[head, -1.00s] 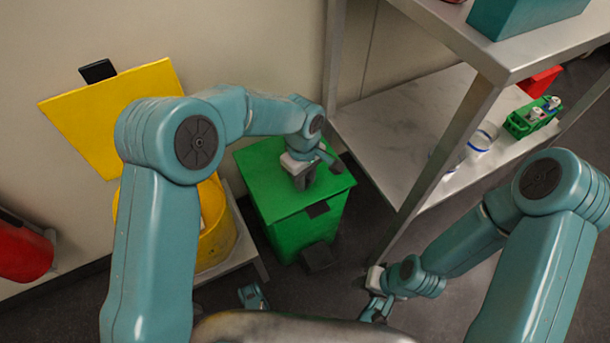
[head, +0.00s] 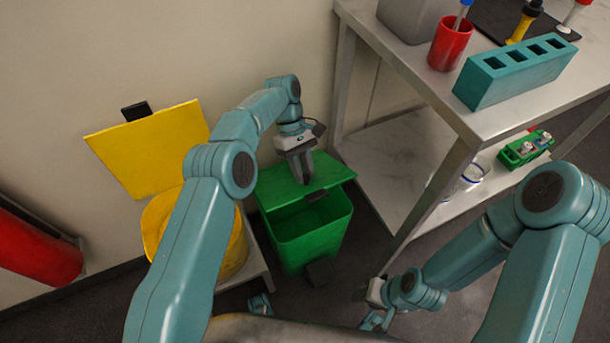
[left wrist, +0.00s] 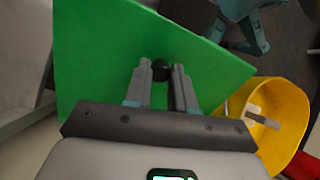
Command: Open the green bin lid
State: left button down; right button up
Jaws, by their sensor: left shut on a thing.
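The green bin (head: 312,250) stands on the floor between the yellow bin and the metal shelf. Its green lid (head: 335,174) is raised at the front, and the open inside of the bin shows below it. My left gripper (head: 302,178) is at the top of the lid. In the left wrist view my left gripper (left wrist: 161,75) is shut on a small black knob (left wrist: 160,68) on the green lid (left wrist: 95,50). My right gripper (head: 375,310) is low at the right of the green bin, apart from it; its fingers are too small to judge.
A yellow bin (head: 236,258) with its yellow lid (head: 150,150) up stands at the left. A metal shelf (head: 458,165) stands close at the right, holding a teal rack (head: 515,72) and a red cup (head: 450,45). A red cylinder (head: 35,245) is at the far left wall.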

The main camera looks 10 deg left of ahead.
pick_arm(q)
jog(key=shift+w+a+r, duration=0.15)
jog(key=shift+w+a, duration=0.05)
jog(key=shift+w, duration=0.15)
jog(key=shift+r, duration=0.15)
jog(key=c, duration=0.9)
grip_release()
jog(key=shift+c, duration=0.2)
jog(key=shift+r, duration=0.1)
notch_tip(320, 180, up, 20)
jog(key=p, duration=1.2)
jog(key=shift+f+p, duration=0.2)
jog(key=shift+p, duration=0.1)
